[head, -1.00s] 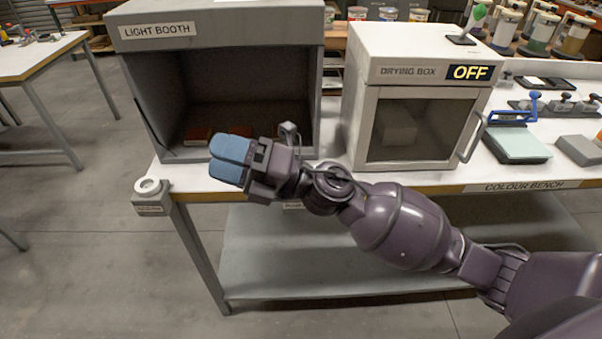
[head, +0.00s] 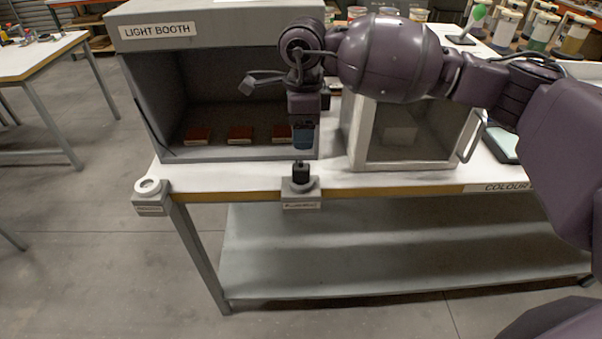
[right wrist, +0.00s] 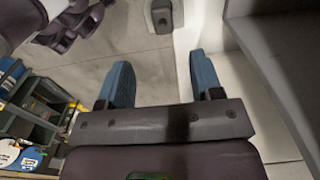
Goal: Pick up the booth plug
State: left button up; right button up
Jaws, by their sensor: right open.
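The booth plug (head: 300,172) is a small black upright piece standing in a grey labelled holder (head: 302,190) on the bench's front edge. My right gripper (head: 303,140) points down, open and empty, just above and behind the plug in the head view, apart from it. Its two blue fingers also show spread in the right wrist view (right wrist: 162,80), with floor and the bench edge between them. A grey fixture (right wrist: 162,14) shows at the top of that view; I cannot tell which holder it is. My left gripper is not in view.
The light booth (head: 222,45) stands behind the gripper, with red-brown blocks (head: 240,134) inside. The drying box (head: 408,140) is close on the right.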

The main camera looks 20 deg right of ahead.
aim_at(301, 166)
notch_tip(301, 166, down, 6)
jog(key=shift+r, duration=0.25)
jog(key=shift+w+a+f, duration=0.1)
jog(key=shift+w+f, duration=0.05)
jog(key=shift+f, duration=1.2)
jog(key=shift+w+f, duration=0.1)
jog(key=shift+f, duration=1.2)
jog(key=c, duration=1)
